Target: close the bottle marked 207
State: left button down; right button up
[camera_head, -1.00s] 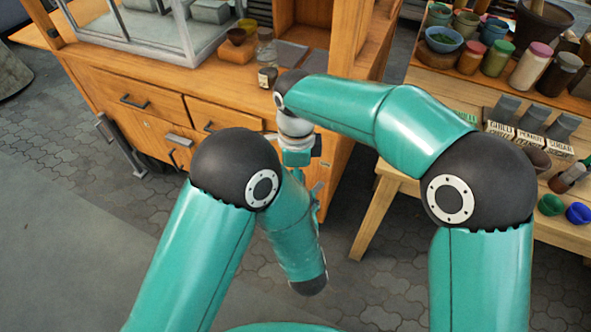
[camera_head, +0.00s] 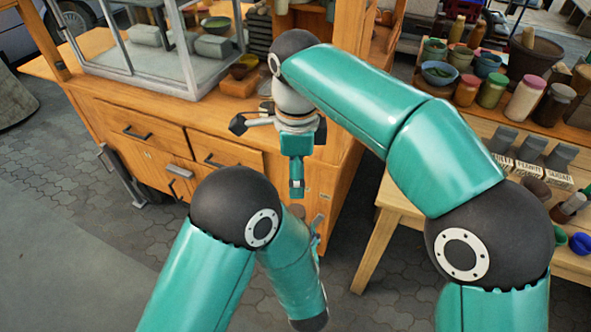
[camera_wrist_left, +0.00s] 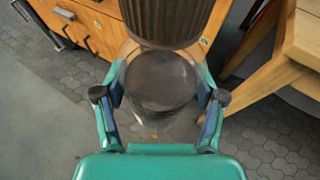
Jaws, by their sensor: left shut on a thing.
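In the left wrist view my left gripper (camera_wrist_left: 160,98) is shut on a clear bottle (camera_wrist_left: 163,82) with dark brown contents. A dark ribbed cap (camera_wrist_left: 166,18) shows just beyond it at the top edge; I cannot tell whether it is seated or apart. No number is readable. The head view does not show my left gripper or this bottle, which are hidden behind my arms. In the head view my right gripper (camera_head: 252,117) is by the wooden cabinet's front edge, with a dark finger spread out to the left. It looks open, though my wrist hides part of it.
A bench (camera_head: 395,196) at the right holds several jars, bowls and labelled boxes. Paved floor (camera_head: 95,235) lies open at the left.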

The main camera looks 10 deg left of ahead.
dwell(0.4)
jog(key=w+d+f+n+y, duration=0.1)
jog(key=d+f+n, duration=0.35)
jog(key=f, duration=0.75)
jog(key=d+f+n+y, duration=0.1)
jog(key=d+f+n, duration=0.35)
jog(key=f, duration=0.75)
jog(key=s+d+f+n+y, duration=0.1)
jog(key=s+d+f+n, duration=0.2)
jog(key=s+f, duration=0.4)
jog(key=s+d+f+n+y, duration=0.1)
jog(key=s+d+f, duration=0.3)
jog(key=s+f, duration=0.4)
jog(key=s+n, duration=0.1)
jog(key=s, duration=0.3)
jog(key=shift+s+d+n+t, duration=0.2)
jog(key=shift+d+n+t, duration=0.1)
jog(key=shift+n, duration=0.1)
pick_arm(q)
jog(key=shift+r, duration=0.1)
jog(key=s+a+r+n+g+y, duration=0.1)
jog(key=a+n+g+y, duration=0.3)
jog(key=a+n+y, duration=0.4)
jog(key=s+a, duration=0.1)
jog(key=a, duration=0.6)
jog(key=shift+a+r+g, duration=0.2)
jog(key=shift+r+g, duration=0.2)
